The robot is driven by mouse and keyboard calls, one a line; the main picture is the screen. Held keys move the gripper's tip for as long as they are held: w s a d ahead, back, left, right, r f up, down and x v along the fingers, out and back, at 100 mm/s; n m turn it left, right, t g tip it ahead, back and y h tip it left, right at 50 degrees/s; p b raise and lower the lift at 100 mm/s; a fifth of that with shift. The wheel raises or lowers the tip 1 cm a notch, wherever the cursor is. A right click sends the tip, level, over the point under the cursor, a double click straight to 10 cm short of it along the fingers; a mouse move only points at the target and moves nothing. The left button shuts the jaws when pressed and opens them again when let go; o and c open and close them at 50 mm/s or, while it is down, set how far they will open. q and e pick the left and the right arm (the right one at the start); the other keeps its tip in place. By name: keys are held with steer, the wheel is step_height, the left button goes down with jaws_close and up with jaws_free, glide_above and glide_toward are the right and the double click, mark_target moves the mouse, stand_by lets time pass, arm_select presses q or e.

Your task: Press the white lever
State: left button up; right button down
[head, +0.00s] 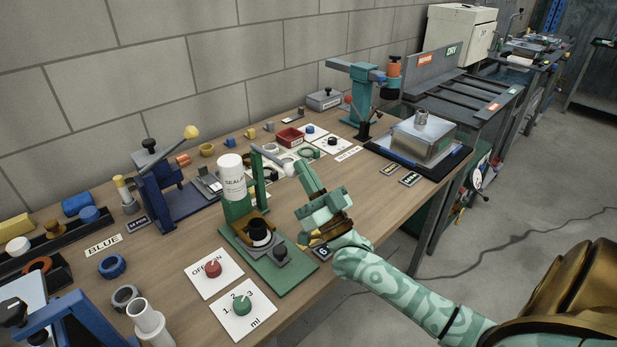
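The green dispenser (270,268) stands on the wooden bench with a white SEALANT bottle (232,178) at its back and a black nozzle or cap (259,235) low at its front. A lever with a grey-green arm and a white knob (289,169) reaches right from the dispenser's post, slanting down. My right gripper (304,176) is just right of the white knob, at about the same height in the picture. It seems very close to the knob, but I cannot tell whether they touch. Its fingertips overlap, so its opening is unclear. My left gripper is not in view.
Red OFF/ON (213,268) and green ml (242,307) knobs sit in front of the dispenser. A blue press with a yellow-knobbed lever (191,132) is to the left. A teal press (364,95) and a metal box (424,138) are behind right. Small loose parts crowd the bench.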

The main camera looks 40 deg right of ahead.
arm_select(q)
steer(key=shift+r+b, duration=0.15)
steer(key=shift+b, duration=0.4)
arm_select(e)
steer(key=v, duration=1)
steer(key=shift+s+r, duration=0.25)
steer(key=shift+r, duration=0.15)
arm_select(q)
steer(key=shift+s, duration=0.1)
